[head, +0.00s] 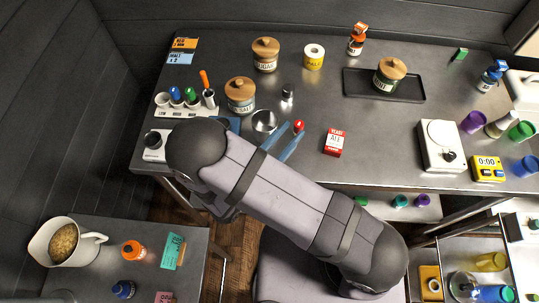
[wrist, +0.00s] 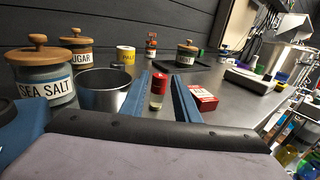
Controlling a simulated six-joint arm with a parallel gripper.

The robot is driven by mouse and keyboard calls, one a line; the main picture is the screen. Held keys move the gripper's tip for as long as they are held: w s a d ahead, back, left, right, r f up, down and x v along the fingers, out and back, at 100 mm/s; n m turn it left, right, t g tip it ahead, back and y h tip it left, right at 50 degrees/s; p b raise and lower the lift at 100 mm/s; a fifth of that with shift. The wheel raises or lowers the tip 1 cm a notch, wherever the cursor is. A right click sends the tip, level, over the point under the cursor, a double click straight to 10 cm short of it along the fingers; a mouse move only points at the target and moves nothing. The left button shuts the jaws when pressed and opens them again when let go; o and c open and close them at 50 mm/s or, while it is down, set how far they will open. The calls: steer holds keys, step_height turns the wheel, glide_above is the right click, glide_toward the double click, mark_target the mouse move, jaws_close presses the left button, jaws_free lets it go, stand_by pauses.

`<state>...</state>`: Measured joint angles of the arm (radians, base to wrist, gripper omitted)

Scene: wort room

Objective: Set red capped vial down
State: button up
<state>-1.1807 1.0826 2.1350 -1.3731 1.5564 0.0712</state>
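The red capped vial (wrist: 157,98) stands upright between the ends of my two blue fingers. It has a red cap and a clear body with pale contents. In the head view its red cap (head: 299,125) shows at the fingertips, above the grey table (head: 365,125). My gripper (head: 294,130) reaches in over the table's front part. In the wrist view the fingers of my gripper (wrist: 161,80) flank the vial closely. I cannot tell whether they press on it, or whether its base touches the table.
A metal cup (head: 264,122) stands close left of my fingers, with the sea salt jar (head: 240,96) behind it. A dark tray (head: 415,86) holds a lidded jar. Bare table lies beyond the yeast box.

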steer(key=b+v, duration=0.2)
steer(key=v, duration=0.8)
steer(key=shift+b, duration=0.35)
steer(key=d+m+g+h, duration=0.1)
steer(key=d+m+g, duration=0.1)
steer(key=d+g, duration=0.1)
steer(key=d+m+g+h, duration=0.1)
steer(key=d+m+g, duration=0.2)
steer(key=d, duration=0.1)
steer(key=d+m+g+h, duration=0.1)
steer(key=d+m+g, duration=0.2)
steer(key=d, duration=0.1)
steer(key=s+d+f+m+g+y, duration=0.1)
steer(key=s+d+m+g+y, duration=0.45)
steer(key=m+g+y, duration=0.55)
steer(key=w+m+t, duration=0.1)
steer(key=m, duration=0.2)
steer(key=w+d+r+m+t+y, duration=0.1)
steer(key=m+t, duration=0.1)
steer(key=m, duration=0.2)
steer(key=w+d+m+t+y, duration=0.1)
steer(key=w+m+t, duration=0.1)
steer(key=m, duration=0.1)
steer(key=shift+r, duration=0.4)
